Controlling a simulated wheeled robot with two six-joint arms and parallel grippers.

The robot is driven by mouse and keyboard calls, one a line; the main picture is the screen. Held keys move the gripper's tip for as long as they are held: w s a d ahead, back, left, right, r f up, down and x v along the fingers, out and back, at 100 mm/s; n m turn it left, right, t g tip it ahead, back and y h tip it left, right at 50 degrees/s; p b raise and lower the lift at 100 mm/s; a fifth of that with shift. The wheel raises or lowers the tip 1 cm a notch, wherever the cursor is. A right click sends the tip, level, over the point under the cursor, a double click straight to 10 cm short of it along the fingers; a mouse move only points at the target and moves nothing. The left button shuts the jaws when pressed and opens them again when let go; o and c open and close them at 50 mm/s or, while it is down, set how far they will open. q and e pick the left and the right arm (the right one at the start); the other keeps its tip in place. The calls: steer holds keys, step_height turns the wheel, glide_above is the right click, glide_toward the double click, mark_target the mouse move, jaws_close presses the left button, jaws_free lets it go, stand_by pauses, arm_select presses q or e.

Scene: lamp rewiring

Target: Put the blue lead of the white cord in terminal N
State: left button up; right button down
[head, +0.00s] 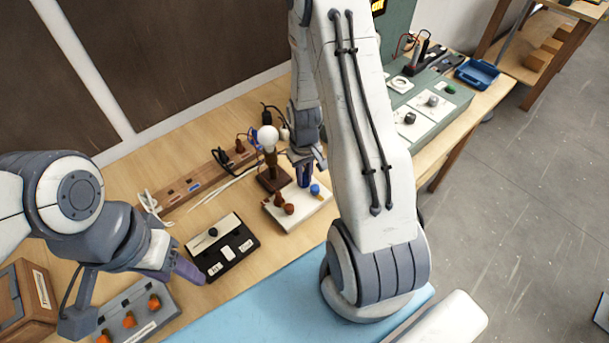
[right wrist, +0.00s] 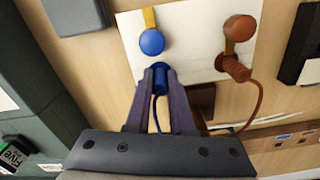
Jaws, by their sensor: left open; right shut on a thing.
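A white terminal board (head: 300,212) lies on the bench beside the lamp (head: 267,138). In the right wrist view the board (right wrist: 195,42) carries a blue knob (right wrist: 152,42) and a brown knob (right wrist: 240,28), each on a brass strip. A brown lead (right wrist: 235,68) sits by the brown knob, its cord curving away. My right gripper (right wrist: 159,72) is shut on the blue lead (right wrist: 158,82), close beside the blue knob. Its tip is hidden; I cannot tell whether it is inserted. My left gripper (head: 182,266) is open, near a black box (head: 235,258).
A power strip (head: 190,187) with white cords lies behind the box. A grey block with orange knobs (head: 160,318) and a wooden box (head: 25,300) are at lower left. A green-grey panel (head: 430,112) and blue tray (head: 477,74) stand at right. A blue mat (head: 260,305) is in front.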

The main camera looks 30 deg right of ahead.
mark_target(304, 174)
steer(key=shift+f, duration=0.15)
steer(key=c, duration=0.7)
jaws_free()
step_height(304, 174, up, 11)
steer(key=shift+f+b, duration=0.2)
steer(key=shift+b, duration=0.55)
steer(key=s+a+r+n, duration=0.2)
steer(key=a+r, duration=0.1)
steer(key=a, duration=0.4)
steer(key=s+a+r+n, duration=0.2)
steer(key=a+r, duration=0.1)
steer(key=a, duration=0.5)
steer(key=s+a+r+n, duration=0.1)
steer(key=s+a+n, duration=0.1)
steer(key=s+a, duration=0.2)
steer(key=s+a+r+n+y, duration=0.1)
steer(key=s+a, duration=0.4)
steer(key=s, duration=0.5)
steer(key=shift+s+a+r+n+b, duration=0.15)
steer(key=shift+r+n+b, duration=0.3)
steer(key=shift+r+n, duration=0.35)
